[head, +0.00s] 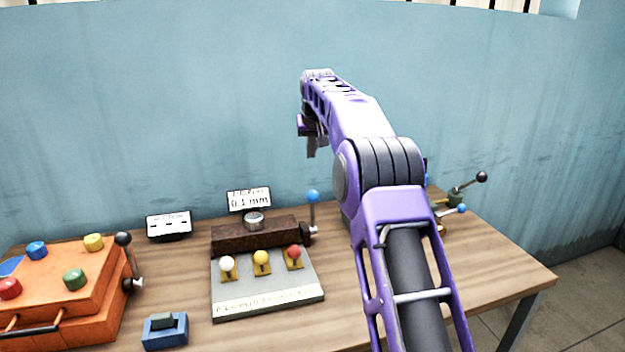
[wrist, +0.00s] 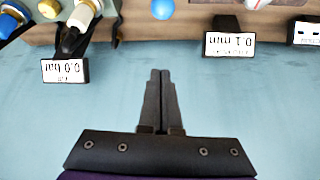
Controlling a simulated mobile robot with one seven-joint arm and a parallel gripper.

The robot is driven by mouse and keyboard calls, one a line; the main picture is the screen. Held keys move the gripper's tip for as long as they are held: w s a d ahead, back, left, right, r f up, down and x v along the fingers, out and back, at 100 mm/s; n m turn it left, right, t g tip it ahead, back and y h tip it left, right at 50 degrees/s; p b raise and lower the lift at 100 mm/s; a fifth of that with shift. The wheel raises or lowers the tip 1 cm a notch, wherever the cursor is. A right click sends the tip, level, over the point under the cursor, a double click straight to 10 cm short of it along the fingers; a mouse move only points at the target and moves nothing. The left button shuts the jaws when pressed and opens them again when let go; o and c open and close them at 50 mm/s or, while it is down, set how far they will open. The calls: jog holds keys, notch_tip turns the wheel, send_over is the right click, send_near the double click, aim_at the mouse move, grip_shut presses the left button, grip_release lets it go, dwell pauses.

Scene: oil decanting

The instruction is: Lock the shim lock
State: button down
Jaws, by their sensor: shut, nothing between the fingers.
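A grey plate (head: 268,288) with white, yellow and red knobs stands mid-table, a dark brown block (head: 255,235) along its back. An upright lever with a blue ball (head: 313,196) is at the block's right end; it looks like the shim lock, but its label is not readable. The blue ball also shows at the top edge of the wrist view (wrist: 162,9). My gripper (head: 311,148) is above and behind the lever, apart from it. In the wrist view, its fingers (wrist: 160,76) are together and empty.
A "0.1 mm" display (head: 249,199) stands behind the block. An orange box (head: 75,290) with knobs and a black-ball lever (head: 123,239) is at left. A blue block (head: 165,331) lies in front. More levers (head: 481,177) stand at right. The right front tabletop is clear.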

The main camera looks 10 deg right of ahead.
jog(key=shift+w+d+f+m, duration=0.15)
jog(key=shift+w+d+f, duration=0.1)
jog(key=shift+f, duration=0.25)
jog(key=shift+w+d+f+m, duration=0.15)
jog(key=shift+d+f, duration=0.1)
jog(key=shift+f, duration=0.2)
jog(key=shift+f, duration=0.1)
send_over(313, 208)
jog(key=w, duration=0.3)
notch_tip(313, 208, down, 9)
jog(key=shift+d, duration=0.25)
jog(key=shift+s+f, duration=0.1)
jog(key=shift+s, duration=0.05)
jog(key=shift+f+b, duration=0.15)
jog(key=shift+b, duration=0.15)
